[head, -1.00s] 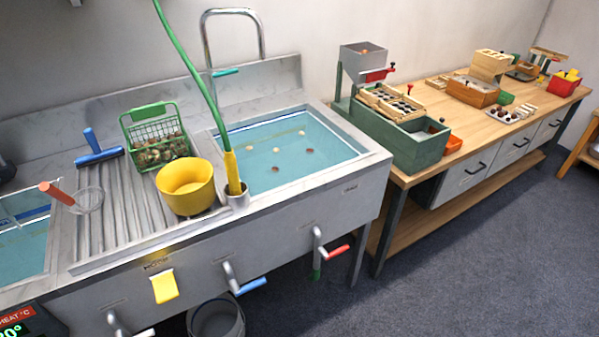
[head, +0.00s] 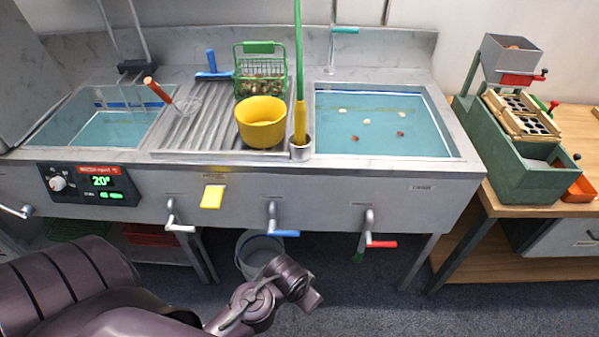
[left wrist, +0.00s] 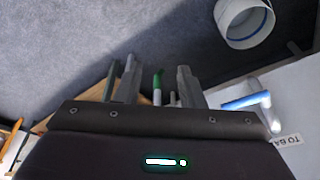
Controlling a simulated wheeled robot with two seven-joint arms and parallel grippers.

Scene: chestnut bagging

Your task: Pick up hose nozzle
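The yellow hose nozzle (head: 300,122) stands upright in a small metal cup (head: 300,151) at the sink's front edge, between the ribbed drainboard and the right basin. A green hose (head: 299,50) runs up from its top. My left arm shows low in the head view, below the sink front and well away from the nozzle; its fingers cannot be made out there. In the left wrist view my left gripper (left wrist: 152,75) has its fingers apart with nothing visibly held, with the floor beyond. The nozzle does not show in that view. My right gripper is in neither view.
A yellow bowl (head: 262,124) stands just left of the nozzle, with a green basket (head: 262,80) behind it. Levers, including a blue-handled one (head: 285,233), stick out from the sink front. A bucket (head: 246,262) stands on the floor below; it also shows in the wrist view (left wrist: 232,25).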

